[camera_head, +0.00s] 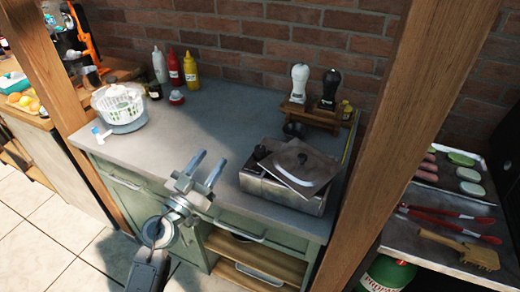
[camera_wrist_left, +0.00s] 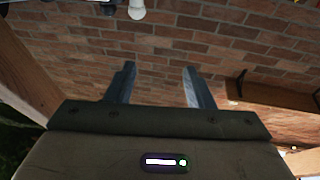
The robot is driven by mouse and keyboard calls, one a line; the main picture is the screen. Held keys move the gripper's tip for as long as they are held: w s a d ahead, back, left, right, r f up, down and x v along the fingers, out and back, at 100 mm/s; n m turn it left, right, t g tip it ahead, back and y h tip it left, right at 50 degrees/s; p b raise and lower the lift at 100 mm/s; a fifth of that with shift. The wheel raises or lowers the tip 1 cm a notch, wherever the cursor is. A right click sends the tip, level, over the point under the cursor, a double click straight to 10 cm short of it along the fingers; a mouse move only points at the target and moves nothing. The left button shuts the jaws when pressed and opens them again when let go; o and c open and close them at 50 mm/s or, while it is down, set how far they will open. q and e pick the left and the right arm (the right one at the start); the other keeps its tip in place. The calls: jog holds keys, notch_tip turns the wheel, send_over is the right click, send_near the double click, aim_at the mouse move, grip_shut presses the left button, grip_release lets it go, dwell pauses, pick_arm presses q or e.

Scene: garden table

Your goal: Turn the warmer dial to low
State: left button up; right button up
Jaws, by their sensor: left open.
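The warmer (camera_head: 272,192) is a low steel box near the front right of the grey counter. A square dark lid (camera_head: 318,172) with a round knob lies askew on top of it. No dial can be made out on the warmer at this size. My left gripper (camera_head: 211,157) is open and empty, above the counter's front edge to the left of the warmer and apart from it. In the left wrist view its two fingers (camera_wrist_left: 159,69) stand apart before a brick wall, with no warmer in sight. My right gripper is in neither view.
White and black dispensers (camera_head: 329,89) stand on a wooden stand behind the warmer. Red and yellow bottles (camera_head: 190,70) and a white-green spinner (camera_head: 118,103) stand at the back left. A wooden post (camera_head: 388,140) rises right of the warmer. The counter's middle is clear.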

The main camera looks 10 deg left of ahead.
aim_at(256, 151)
pick_arm(q)
jog(key=w+d+m+g+h, duration=0.1)
jog(key=w+d+g, duration=0.1)
jog(key=w+d, duration=0.1)
jog(key=w+d+f+m+g, duration=0.1)
jog(key=w+d+g, duration=0.1)
jog(key=w+d, duration=0.1)
jog(key=w+d+f+g+h, duration=0.1)
jog(key=w+d, duration=0.2)
jog(key=d, duration=0.2)
jog(key=shift+w+d+m+g+h+p, duration=0.2)
jog(key=shift+w+m+g+h+p, duration=0.1)
jog(key=shift+w+m+g, duration=0.1)
jog(key=shift+c, duration=0.2)
